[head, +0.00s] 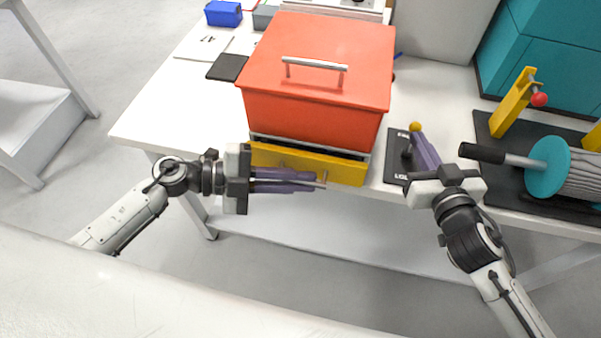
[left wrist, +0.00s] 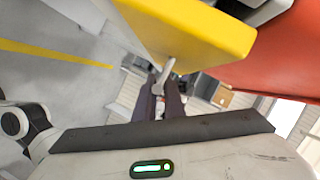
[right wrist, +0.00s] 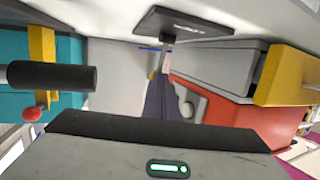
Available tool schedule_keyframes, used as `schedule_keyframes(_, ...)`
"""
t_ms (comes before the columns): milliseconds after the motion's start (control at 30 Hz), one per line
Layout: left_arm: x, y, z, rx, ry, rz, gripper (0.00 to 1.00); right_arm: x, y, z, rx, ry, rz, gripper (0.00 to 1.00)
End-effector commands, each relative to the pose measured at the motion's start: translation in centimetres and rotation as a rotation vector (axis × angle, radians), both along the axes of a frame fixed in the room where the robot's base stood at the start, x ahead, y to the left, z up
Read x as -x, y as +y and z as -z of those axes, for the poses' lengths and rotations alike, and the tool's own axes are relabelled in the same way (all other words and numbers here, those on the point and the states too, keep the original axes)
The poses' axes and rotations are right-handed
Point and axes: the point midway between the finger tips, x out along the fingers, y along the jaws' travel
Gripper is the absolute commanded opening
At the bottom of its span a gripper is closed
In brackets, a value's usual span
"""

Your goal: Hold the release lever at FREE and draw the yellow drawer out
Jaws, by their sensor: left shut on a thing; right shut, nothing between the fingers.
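The yellow drawer (head: 340,171) sits under the red box (head: 320,60), its front standing a little out with a dark gap above it. My left gripper (head: 318,183) is shut on the drawer's pale handle, which shows between its fingers in the left wrist view (left wrist: 164,76). The release lever stands on a black plate (head: 393,172) right of the drawer; its yellow knob (head: 415,127) shows just beyond my right fingertips. My right gripper (head: 422,146) is shut and empty, its fingers against or close beside the lever. They partly hide the lever and the plate's lettering, so its setting is unclear.
A cable reel (head: 585,172) with a black-handled crank (head: 482,153) stands right of my right gripper. A yellow bracket with a red knob (head: 539,100) is behind it. Teal boxes (head: 555,50) fill the back right. The space in front of the drawer is clear apart from my left arm.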

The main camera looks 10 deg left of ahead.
Motion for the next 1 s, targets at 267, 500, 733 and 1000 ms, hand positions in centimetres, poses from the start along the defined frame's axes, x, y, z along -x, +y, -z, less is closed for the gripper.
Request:
schedule_keyframes(267, 3.7, 0.1, 0.1, -0.003, 0.004, 0.001, 0.00, 0.0, 0.0, 0.0, 0.000, 0.001, 0.001, 0.00)
schedule_keyframes(500, 3.7, 0.1, 0.1, -0.002, 0.003, 0.000, 0.00, 0.0, -0.1, 0.0, 0.001, 0.001, 0.002, 0.00)
schedule_keyframes(733, 3.7, 0.1, 0.0, -0.002, 0.003, 0.000, 0.17, 0.0, -0.1, 0.1, 0.000, 0.001, 0.001, 0.00)
schedule_keyframes(1000, 4.0, 0.9, -0.1, -0.003, 0.004, 0.000, 0.17, 0.0, 0.0, 0.1, 0.000, 0.001, 0.001, 0.00)
